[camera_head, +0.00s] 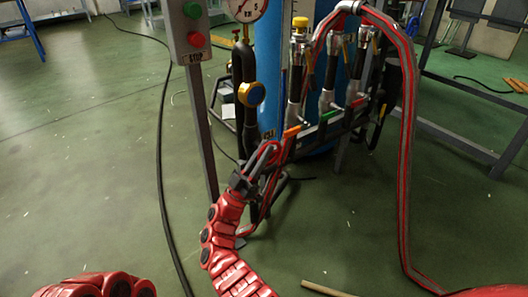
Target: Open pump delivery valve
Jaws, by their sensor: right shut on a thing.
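My right gripper (266,156), at the end of the red arm in the middle, is shut at the lower left of the pipework. It is shut on what looks like the orange valve handle (291,131), but the contact is small and partly hidden by the fingers. A green handle (328,116) and a red handle (358,103) sit further right on similar vertical valves. The frame does not show which one is the pump delivery valve. My left gripper is not in view.
A control post with green (192,10) and red (196,40) buttons stands left of the pipework. A red-striped grey hose (406,150) hangs at right. A black cable (163,170) crosses the open green floor.

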